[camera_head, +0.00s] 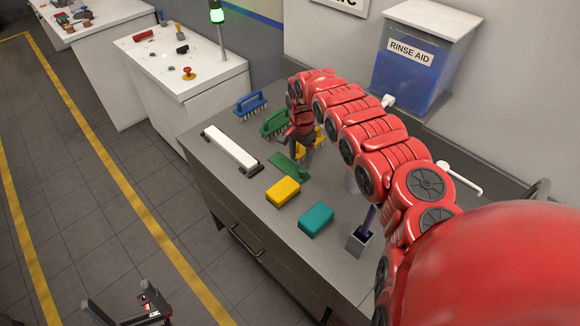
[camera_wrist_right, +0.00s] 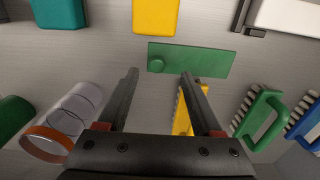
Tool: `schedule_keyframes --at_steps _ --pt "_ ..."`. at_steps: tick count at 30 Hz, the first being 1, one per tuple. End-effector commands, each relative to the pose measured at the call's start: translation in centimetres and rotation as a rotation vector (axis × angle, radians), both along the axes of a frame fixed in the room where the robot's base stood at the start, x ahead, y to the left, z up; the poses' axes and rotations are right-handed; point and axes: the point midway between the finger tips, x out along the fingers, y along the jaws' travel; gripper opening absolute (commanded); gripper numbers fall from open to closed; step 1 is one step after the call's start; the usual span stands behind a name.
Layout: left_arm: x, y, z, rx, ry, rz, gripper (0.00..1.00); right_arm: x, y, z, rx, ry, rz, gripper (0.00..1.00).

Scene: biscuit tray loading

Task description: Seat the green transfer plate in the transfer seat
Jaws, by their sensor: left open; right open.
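The green transfer plate (camera_head: 289,167) lies flat on the grey counter, between the white bar and the yellow block. In the right wrist view the plate (camera_wrist_right: 205,60) shows a round knob at its left end. My right gripper (camera_head: 299,160) is open and empty above the counter beside the plate; in the wrist view its fingers (camera_wrist_right: 160,77) spread just short of the knob and do not hold it. My left gripper (camera_head: 123,293) is open and empty, low over the floor. I cannot make out the transfer seat for certain.
A white bar (camera_head: 230,147) with dark end pieces lies near the counter's edge. Yellow (camera_head: 283,192) and teal (camera_head: 316,219) blocks, green (camera_head: 274,123) and blue (camera_head: 251,104) brushes surround the plate. A clear cylinder (camera_wrist_right: 72,110) and a yellow brush (camera_wrist_right: 183,115) flank the right gripper.

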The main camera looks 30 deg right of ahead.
Motion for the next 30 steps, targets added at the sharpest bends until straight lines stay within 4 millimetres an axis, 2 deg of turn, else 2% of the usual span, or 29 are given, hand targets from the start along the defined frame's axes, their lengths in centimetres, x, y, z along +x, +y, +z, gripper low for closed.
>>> schedule_keyframes --at_steps 9,13,24,30 --pt "0.0 0.0 2.1 0.000 0.000 0.000 0.99 -0.2 -0.4 -2.7 0.003 0.001 -0.001 0.67" --pt "0.0 0.0 2.0 0.000 0.000 0.000 0.99 -0.2 -0.3 -4.4 0.004 0.003 0.001 0.67" --pt "0.0 0.0 2.0 0.000 0.000 0.000 0.99 -0.2 -0.6 -5.1 -0.002 0.002 0.000 0.67" --pt "0.0 0.0 2.0 0.000 0.000 0.000 0.99 -0.2 -0.6 -5.1 -0.002 0.002 0.000 0.31"
